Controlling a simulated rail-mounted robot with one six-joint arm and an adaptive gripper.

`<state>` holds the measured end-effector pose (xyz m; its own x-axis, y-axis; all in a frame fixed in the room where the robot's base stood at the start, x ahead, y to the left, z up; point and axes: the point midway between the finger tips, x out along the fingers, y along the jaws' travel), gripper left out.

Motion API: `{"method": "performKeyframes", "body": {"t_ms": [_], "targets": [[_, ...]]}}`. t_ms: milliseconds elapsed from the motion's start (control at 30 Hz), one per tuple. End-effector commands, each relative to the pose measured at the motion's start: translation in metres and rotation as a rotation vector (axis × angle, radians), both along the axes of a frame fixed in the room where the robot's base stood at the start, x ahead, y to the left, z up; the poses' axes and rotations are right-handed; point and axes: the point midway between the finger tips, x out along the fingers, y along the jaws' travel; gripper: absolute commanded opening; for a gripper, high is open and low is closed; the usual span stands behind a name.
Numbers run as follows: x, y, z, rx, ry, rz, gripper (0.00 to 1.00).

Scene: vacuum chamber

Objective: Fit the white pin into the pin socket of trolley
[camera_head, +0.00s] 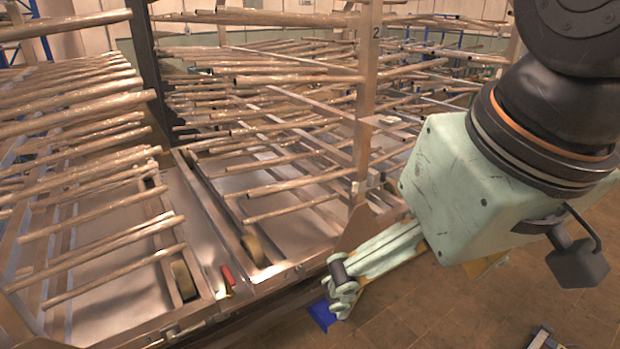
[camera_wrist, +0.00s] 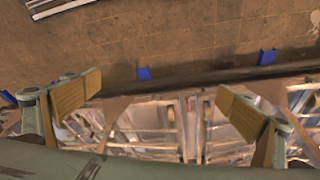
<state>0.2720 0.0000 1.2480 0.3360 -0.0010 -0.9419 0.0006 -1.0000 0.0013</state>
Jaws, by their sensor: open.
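My gripper (camera_head: 345,284) hangs at the lower right in the head view, in front of the trolley's near right corner. In the wrist view my gripper (camera_wrist: 160,90) is open, with its two tan-padded fingers wide apart and nothing between them. The metal trolley (camera_head: 205,215), a rack with many horizontal tubes, fills the left and middle of the head view. A small whitish piece (camera_head: 355,187) shows low on its numbered post; I cannot tell whether it is the white pin. I cannot make out the pin socket.
A red-handled piece (camera_head: 228,276) is at the trolley's front edge. A blue piece (camera_head: 322,315) lies on the floor below my gripper; several blue pieces show in the wrist view (camera_wrist: 143,73). Tube ends jut out at the left. The brown tiled floor (camera_head: 450,310) at lower right is mostly clear.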

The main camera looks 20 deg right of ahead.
Motion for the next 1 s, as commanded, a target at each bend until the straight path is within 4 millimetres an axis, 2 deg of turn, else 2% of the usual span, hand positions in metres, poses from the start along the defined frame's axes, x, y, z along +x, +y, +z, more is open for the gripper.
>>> {"method": "performKeyframes", "body": {"t_ms": [67,767,1000], "targets": [[0.0,0.0,0.0,0.0,0.0,0.0,0.92],[0.0,0.0,0.0,0.0,0.0,0.0,0.29],[0.0,0.0,0.0,0.0,0.0,0.0,0.29]]}}
